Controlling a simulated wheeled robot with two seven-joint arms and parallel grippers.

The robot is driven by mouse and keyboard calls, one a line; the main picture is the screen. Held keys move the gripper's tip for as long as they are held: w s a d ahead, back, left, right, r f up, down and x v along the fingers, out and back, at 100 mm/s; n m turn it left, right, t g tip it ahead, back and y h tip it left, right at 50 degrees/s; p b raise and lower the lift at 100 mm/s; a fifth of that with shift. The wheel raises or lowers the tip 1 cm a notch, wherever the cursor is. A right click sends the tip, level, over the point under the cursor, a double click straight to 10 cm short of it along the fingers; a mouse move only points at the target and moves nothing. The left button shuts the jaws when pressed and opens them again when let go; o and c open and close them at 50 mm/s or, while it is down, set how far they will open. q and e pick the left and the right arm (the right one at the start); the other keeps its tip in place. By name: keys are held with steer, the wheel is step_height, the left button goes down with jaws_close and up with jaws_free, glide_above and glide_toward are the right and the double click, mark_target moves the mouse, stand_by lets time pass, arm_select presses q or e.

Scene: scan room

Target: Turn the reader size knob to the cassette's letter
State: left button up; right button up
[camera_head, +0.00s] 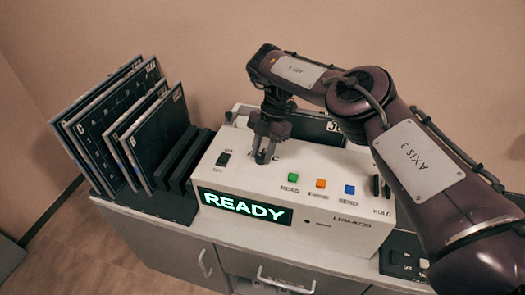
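The reader (345,222) is a white box on a cabinet, with a lit green "READY" display (243,206). My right gripper (265,157) points down onto the left part of its top panel, where the size knob appears to be. The fingers hide the knob, so I cannot tell its setting or whether they grip it. A printed "C" shows just right of the fingertips. A dark cassette (311,127) stands at the back of the reader, partly behind my arm; its white label is cut off and I cannot read its letter. My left gripper is out of view.
A rack at left holds several dark upright plates (158,140), some lettered. Green (293,177), orange (321,183) and blue (350,189) buttons and a switch (223,159) sit on the reader top. A dark box (404,258) lies at right, partly under my arm.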

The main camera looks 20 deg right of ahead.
steer(key=o, duration=0.4)
steer(key=shift+o, duration=0.2)
steer(key=shift+r, duration=0.1)
steer(key=shift+w+d+r, duration=0.1)
steer(key=shift+d+r, duration=0.05)
steer(key=shift+r, duration=0.1)
steer(key=v, duration=0.4)
steer(key=shift+w+d+r+b, duration=0.1)
steer(key=shift+r+b, duration=0.2)
steer(key=shift+b, duration=0.1)
steer(key=shift+p+v, duration=1.2)
